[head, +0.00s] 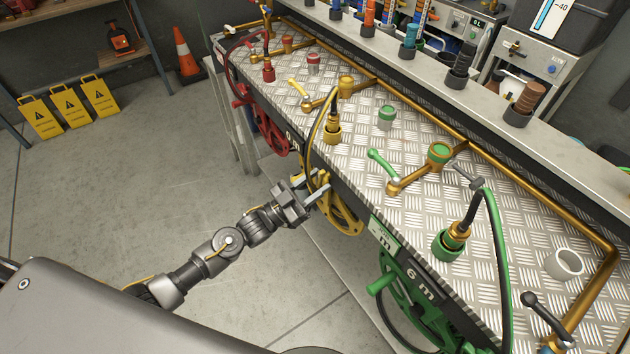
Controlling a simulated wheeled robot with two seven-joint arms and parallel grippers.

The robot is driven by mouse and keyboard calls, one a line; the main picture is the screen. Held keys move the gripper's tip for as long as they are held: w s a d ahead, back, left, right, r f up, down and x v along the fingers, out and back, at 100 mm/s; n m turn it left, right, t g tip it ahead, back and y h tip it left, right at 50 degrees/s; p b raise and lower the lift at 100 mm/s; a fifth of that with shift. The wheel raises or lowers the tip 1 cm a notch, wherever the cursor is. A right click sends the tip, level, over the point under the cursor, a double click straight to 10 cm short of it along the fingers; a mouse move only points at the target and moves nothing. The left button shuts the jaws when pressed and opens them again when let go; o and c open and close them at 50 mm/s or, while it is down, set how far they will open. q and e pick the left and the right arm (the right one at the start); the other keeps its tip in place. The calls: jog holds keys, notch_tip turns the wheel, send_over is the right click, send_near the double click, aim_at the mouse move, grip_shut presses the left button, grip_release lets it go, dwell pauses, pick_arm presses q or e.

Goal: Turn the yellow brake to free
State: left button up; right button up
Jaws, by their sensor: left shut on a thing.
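The yellow reel (343,215) hangs on the front side of the bench, below its near edge. My left gripper (318,189) comes in from the left and is shut at the upper left of this reel, on a small yellow part that I take to be the yellow brake (323,179). The fingers cover much of this part, so its setting cannot be read. My right gripper is not in view.
The bench top (340,155) is silver tread plate. A red reel (262,125) hangs left of the yellow one and a green reel (415,300) hangs right of it. A dark hose (312,120) arches near my gripper. The floor (130,215) at left is clear.

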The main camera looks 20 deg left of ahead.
pick_arm(q)
jog(key=shift+d+n+t+y, duration=0.1)
jog(key=shift+n+t+y, duration=0.3)
jog(key=shift+n, duration=0.6)
jog(key=shift+s+f+n+p, duration=0.1)
jog(key=shift+n+p, duration=0.2)
jog(key=shift+n, duration=0.1)
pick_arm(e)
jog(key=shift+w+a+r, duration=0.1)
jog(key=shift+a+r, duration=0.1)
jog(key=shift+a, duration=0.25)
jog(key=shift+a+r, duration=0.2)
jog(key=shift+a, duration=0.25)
pick_arm(q)
jog(key=o, duration=1)
jog(key=b+v, duration=0.2)
jog(key=v, duration=0.9)
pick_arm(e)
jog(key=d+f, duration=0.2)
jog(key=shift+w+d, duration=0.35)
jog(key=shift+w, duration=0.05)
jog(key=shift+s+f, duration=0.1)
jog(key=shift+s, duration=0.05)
